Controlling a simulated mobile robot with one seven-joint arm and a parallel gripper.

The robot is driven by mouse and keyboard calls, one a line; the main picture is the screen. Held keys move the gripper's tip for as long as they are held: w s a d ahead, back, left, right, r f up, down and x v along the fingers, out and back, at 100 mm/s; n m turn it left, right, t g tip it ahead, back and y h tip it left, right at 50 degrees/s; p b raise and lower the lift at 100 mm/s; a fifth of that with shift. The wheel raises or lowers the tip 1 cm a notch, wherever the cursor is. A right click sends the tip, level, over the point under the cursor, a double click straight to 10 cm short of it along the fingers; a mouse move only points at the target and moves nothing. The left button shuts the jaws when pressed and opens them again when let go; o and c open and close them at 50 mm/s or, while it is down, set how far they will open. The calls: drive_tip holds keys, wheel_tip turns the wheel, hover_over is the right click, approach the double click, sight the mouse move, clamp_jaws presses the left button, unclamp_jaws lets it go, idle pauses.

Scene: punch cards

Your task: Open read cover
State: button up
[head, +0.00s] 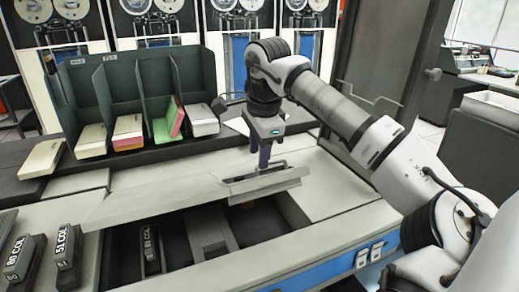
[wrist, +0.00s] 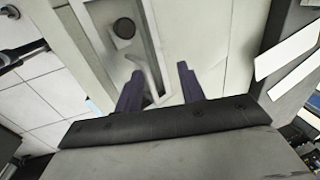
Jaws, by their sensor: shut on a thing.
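The read cover (head: 150,202) is a flat, light grey panel on the machine's top. It is tilted up, with a dark opening (head: 185,243) showing beneath its front edge. A raised, slotted handle part (head: 265,180) is at its right end. My gripper (head: 264,168) points down at this part, its dark purple fingers shut on the cover's handle. In the wrist view my fingers (wrist: 160,85) sit beside a recessed strip (wrist: 143,50) with a round dark knob. The exact contact between the fingertips is hard to make out.
Dark green card bins (head: 135,90) with card stacks stand behind. Black "80 COL" and "51 COL" blocks (head: 68,247) lie at the front left. Another "80 COL" block (head: 151,250) is inside the opening. The machine's top right of the cover (head: 345,190) is clear.

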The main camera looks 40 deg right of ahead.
idle(0.3)
wheel_tip(320, 180, up, 14)
drive_tip(key=s+p, duration=0.2)
drive_tip(key=p, duration=0.8)
drive_tip(key=shift+s+a+f, duration=0.2)
drive_tip(key=shift+s+a, duration=0.15)
